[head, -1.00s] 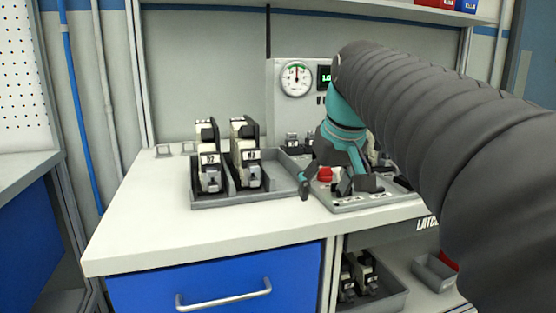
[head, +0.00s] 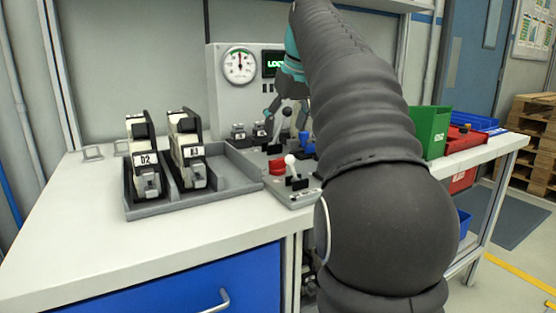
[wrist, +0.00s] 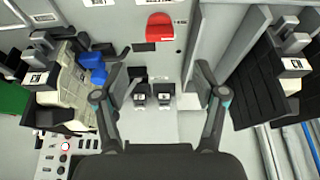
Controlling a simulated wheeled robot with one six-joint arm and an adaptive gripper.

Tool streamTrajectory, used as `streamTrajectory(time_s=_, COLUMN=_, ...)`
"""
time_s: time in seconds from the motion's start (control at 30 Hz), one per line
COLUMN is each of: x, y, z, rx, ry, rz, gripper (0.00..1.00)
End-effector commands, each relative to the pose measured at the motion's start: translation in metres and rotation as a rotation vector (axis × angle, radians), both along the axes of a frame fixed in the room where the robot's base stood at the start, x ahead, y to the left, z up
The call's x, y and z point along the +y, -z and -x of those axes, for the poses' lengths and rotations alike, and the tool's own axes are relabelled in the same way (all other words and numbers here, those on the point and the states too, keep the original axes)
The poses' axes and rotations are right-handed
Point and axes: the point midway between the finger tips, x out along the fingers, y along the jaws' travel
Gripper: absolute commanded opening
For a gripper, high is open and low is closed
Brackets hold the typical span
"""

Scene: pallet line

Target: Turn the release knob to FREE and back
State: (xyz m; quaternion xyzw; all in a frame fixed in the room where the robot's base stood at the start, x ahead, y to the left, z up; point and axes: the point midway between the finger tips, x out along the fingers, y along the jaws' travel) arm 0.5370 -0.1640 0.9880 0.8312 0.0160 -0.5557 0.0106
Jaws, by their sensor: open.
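A red knob (head: 277,166) sits on the grey fixture plate (head: 293,200) on the bench. It also shows near the top of the wrist view (wrist: 160,27). I cannot read which marking it points to. My gripper (head: 285,108) hangs above the back of the bench, in front of the panel. In the wrist view my gripper (wrist: 158,75) has its fingers wide apart with nothing between them, and the red knob lies beyond the tips.
A tray (head: 230,180) with units D2 (head: 146,165) and H3 (head: 193,155) stands left of the plate. A white-topped lever (head: 291,163) is beside the knob. A gauge (head: 239,65) is on the panel. A green bin (head: 430,130) stands right of my arm. The front left bench top is clear.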

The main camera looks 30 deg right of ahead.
Motion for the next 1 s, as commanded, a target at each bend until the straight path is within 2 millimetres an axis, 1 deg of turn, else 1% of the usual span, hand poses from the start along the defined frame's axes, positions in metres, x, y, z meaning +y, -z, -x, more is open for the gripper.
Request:
streamTrajectory(time_s=0.03, x=0.001, y=0.012, z=-0.003, rx=0.003, ry=0.0, rz=-0.001, gripper=0.71)
streamTrajectory(time_s=0.2, x=0.0, y=0.042, z=-0.015, rx=0.003, ry=0.001, rz=0.0, gripper=0.71)
streamTrajectory(time_s=0.33, x=0.0, y=0.061, z=-0.023, rx=0.002, ry=0.003, rz=0.0, gripper=0.71)
streamTrajectory(time_s=0.5, x=-0.001, y=0.078, z=-0.031, rx=0.001, ry=0.004, rz=-0.001, gripper=0.71)
streamTrajectory(time_s=0.7, x=-0.001, y=0.086, z=-0.034, rx=-0.001, ry=0.004, rz=0.0, gripper=0.71)
streamTrajectory(time_s=0.93, x=-0.001, y=0.086, z=-0.035, rx=-0.001, ry=0.004, rz=0.0, gripper=0.71)
streamTrajectory(time_s=0.97, x=-0.001, y=0.086, z=-0.035, rx=-0.001, ry=0.004, rz=0.0, gripper=0.68)
streamTrajectory(time_s=1.0, x=-0.001, y=0.086, z=-0.035, rx=-0.001, ry=0.004, rz=0.0, gripper=0.58)
